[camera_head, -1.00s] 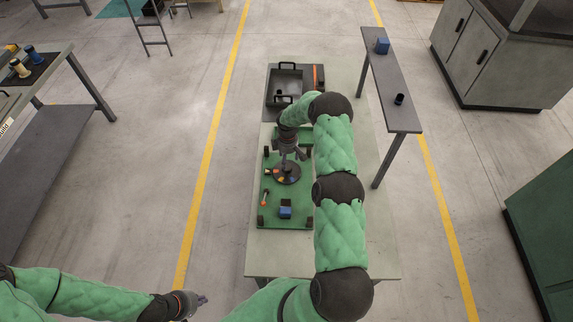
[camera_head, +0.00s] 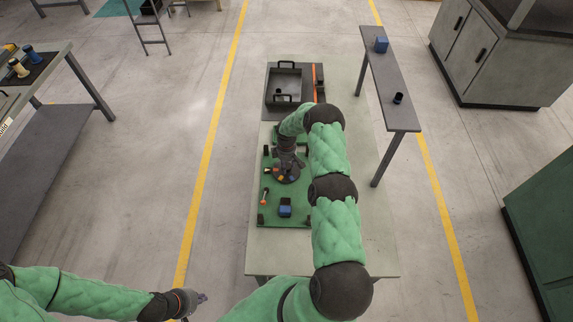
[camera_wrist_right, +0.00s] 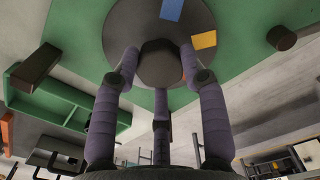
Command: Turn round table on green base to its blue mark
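The dark round table (camera_head: 284,178) sits on the green base (camera_head: 296,220), largely hidden under my right gripper in the head view. In the right wrist view the round table (camera_wrist_right: 115,30) shows a dark central knob (camera_wrist_right: 160,62), a blue patch (camera_wrist_right: 172,9) and a yellow-orange patch (camera_wrist_right: 203,40) near its rim. My right gripper (camera_wrist_right: 160,72) has its fingers around the knob, two at its sides and one below in the picture; whether they press on it cannot be told. My left gripper (camera_head: 197,299) is away from the base at lower left, too small to read.
A narrow side bench (camera_head: 390,80) on the right carries a blue cube (camera_head: 381,45) and a dark cup (camera_head: 398,98).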

